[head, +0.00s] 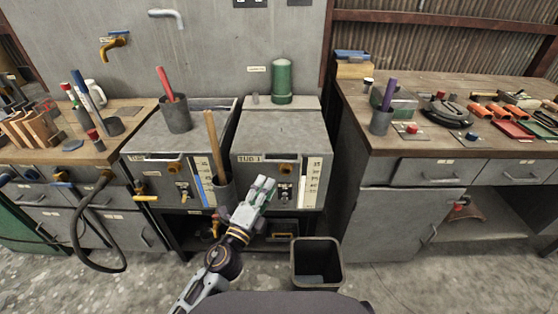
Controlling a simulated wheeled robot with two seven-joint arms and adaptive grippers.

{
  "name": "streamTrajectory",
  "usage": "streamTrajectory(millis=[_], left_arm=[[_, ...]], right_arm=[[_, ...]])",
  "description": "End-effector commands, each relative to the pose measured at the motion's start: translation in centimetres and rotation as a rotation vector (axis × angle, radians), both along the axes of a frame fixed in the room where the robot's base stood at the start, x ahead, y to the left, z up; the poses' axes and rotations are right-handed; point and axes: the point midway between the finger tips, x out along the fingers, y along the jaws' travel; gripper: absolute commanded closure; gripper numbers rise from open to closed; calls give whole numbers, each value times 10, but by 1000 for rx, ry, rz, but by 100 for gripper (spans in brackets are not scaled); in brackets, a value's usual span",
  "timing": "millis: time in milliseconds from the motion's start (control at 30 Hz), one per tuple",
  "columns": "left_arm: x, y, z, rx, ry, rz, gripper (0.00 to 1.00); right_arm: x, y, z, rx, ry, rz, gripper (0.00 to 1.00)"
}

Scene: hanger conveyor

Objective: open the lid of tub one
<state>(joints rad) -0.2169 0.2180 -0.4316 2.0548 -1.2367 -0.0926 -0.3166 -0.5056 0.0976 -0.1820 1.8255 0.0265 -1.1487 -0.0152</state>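Tub one (309,200) is the right one of two grey metal tubs in the middle, marked "TUB 1" on its front. Its flat grey lid (275,132) lies shut on top, with a handle along the front edge. The front has an orange-brown knob, a valve and a level scale. My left gripper (266,183) is in front of the tub's lower front, below the lid's front edge, and appears to hold nothing. Its fingers lie close together in the picture, and the gap between them is unclear. My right gripper is not in view.
A green cylinder (282,82) stands behind the lid. A grey cup (224,193) with a wooden stick is just left of my gripper. The second tub (150,172) bears a cup with a red handle. A bin (330,278) stands on the floor. Cluttered benches flank both sides.

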Motion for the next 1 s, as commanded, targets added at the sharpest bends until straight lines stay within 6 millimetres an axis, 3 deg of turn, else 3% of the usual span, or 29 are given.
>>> streamTrajectory(millis=[1000], left_arm=[[75,-31,15,0,0,0,68]], right_arm=[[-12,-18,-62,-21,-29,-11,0]])
